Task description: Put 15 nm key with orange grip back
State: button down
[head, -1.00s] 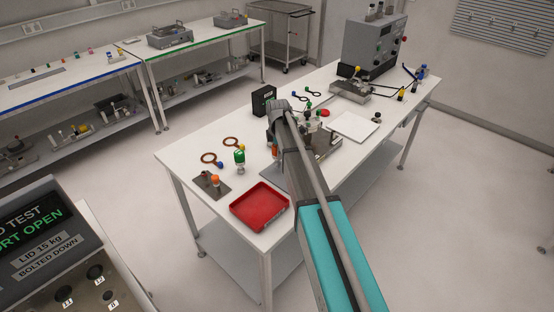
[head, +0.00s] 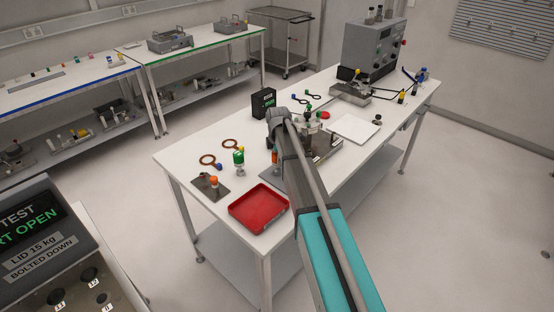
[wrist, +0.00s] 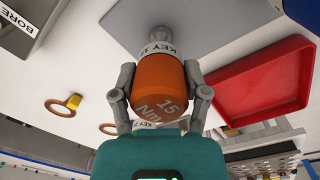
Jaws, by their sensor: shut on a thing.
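In the wrist view my gripper (wrist: 159,82) is shut on the orange grip (wrist: 165,92) of a key marked "15 Nm". A white lettered band (wrist: 160,48) and a short metal stem lie beyond the grip, in front of a grey flat surface (wrist: 220,22). I cannot tell whether the stem touches it. In the head view my forearm hides most of the gripper, and a bit of orange (head: 275,157) shows beside it. Another orange-topped piece (head: 213,181) stands on a small grey plate (head: 222,192) at the table's left.
A red tray (head: 238,213) lies near the table's front edge and beside the grip in the wrist view (wrist: 215,115). A green-topped piece (head: 239,157) and copper rings (head: 208,161) are close by. A white board (head: 357,129) lies right of my arm.

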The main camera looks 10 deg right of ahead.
jog(key=shift+s+f+b, duration=0.25)
jog(key=shift+f+b, duration=0.1)
jog(key=shift+f, duration=0.05)
jog(key=shift+c, duration=1.9)
grip_release()
jog(key=o, duration=0.3)
jog(key=shift+w+f, duration=0.15)
jog(key=shift+w, duration=0.05)
jog(key=shift+r, duration=0.2)
notch_tip(320, 180, up, 13)
jog(key=p, duration=1.3)
jog(key=shift+s, duration=0.1)
